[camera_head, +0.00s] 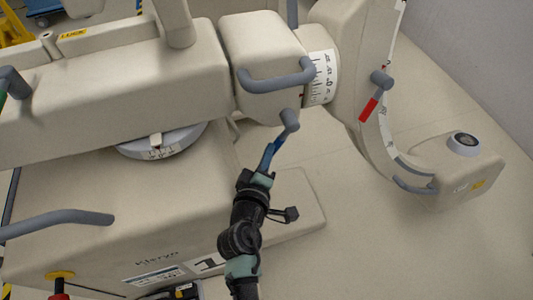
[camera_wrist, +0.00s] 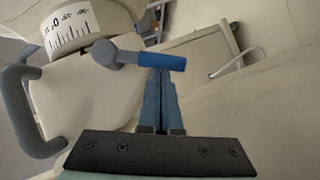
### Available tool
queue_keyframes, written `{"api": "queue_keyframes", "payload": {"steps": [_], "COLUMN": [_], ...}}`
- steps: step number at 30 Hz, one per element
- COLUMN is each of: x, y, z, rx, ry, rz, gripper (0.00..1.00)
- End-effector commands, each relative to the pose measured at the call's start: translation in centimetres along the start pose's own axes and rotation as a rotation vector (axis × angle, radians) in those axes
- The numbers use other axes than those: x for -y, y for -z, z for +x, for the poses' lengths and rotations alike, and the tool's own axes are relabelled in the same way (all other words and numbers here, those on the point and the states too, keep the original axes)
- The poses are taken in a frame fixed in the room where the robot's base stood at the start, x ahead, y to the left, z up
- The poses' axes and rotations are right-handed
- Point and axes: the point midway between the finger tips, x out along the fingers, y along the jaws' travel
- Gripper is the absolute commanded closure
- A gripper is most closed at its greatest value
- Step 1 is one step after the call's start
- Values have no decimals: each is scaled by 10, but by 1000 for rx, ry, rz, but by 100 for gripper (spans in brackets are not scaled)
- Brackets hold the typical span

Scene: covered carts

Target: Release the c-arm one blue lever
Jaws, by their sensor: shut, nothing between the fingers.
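The blue lever (camera_wrist: 163,62) shows in the wrist view as a short blue grip on a grey pivot arm (camera_wrist: 104,53), pointing right. In the head view its grey pivot (camera_head: 289,122) hangs under the C-arm's joint housing, next to a white degree scale (camera_head: 320,76). My gripper (camera_wrist: 160,75) is shut and empty, its two blue-grey fingers together. The fingertips overlap the lower edge of the blue grip in the wrist view; I cannot tell whether they touch it. In the head view my gripper (camera_head: 268,160) is just below the lever, and blue finger and blue grip blend together.
A grey handle (camera_head: 277,82) curves along the housing above; it also stands left in the wrist view (camera_wrist: 28,110). A red lever (camera_head: 370,108) sits on the C-shaped arm (camera_head: 372,60) at right. The cart's base (camera_head: 295,205) lies below. Open floor (camera_head: 390,255) is at lower right.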

Motion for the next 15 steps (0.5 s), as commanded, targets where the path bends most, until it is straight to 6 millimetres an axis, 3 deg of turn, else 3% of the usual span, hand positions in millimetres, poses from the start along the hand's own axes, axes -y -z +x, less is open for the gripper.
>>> {"api": "queue_keyframes", "payload": {"steps": [15], "x": [15], "y": [-19], "z": [12], "rx": [6], "ry": [-115], "rz": [-167], "gripper": [100]}}
